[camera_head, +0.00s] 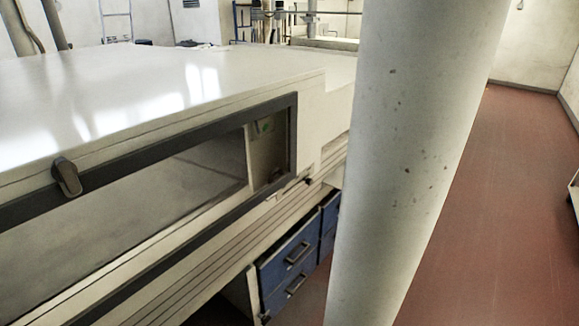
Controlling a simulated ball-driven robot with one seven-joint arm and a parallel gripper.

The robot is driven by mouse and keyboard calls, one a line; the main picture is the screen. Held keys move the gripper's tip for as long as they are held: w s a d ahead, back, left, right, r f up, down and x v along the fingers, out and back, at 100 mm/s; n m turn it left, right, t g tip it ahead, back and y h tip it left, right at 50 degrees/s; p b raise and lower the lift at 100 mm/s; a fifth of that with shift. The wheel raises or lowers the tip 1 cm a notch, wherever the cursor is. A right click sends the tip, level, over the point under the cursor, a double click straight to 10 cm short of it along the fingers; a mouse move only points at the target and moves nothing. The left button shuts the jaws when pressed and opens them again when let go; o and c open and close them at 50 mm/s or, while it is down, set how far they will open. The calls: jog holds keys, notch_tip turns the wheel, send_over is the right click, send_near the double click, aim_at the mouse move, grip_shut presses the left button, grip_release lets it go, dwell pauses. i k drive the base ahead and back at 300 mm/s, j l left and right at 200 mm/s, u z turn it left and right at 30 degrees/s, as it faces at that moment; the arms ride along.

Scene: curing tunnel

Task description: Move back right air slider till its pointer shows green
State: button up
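The long white curing tunnel (150,90) fills the left half, with a dark-framed window along its side. A dark rounded handle (66,177) sits on the upper frame at the left. My gripper is not in view.
Blue drawers (290,257) with metal handles stand under the tunnel's side ledge. A thick pale upright column crosses the middle right and hides what is behind it; I cannot tell whether it is mine. Red floor (510,200) is clear at the right.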

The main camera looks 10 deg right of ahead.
aim_at(309, 181)
jog(key=i+j, duration=0.15)
jog(key=j, duration=0.2)
jog(key=i+j, duration=0.2)
jog(key=j, duration=0.2)
jog(key=i+j+u, duration=0.1)
jog(key=j, duration=0.25)
jog(key=i, duration=0.05)
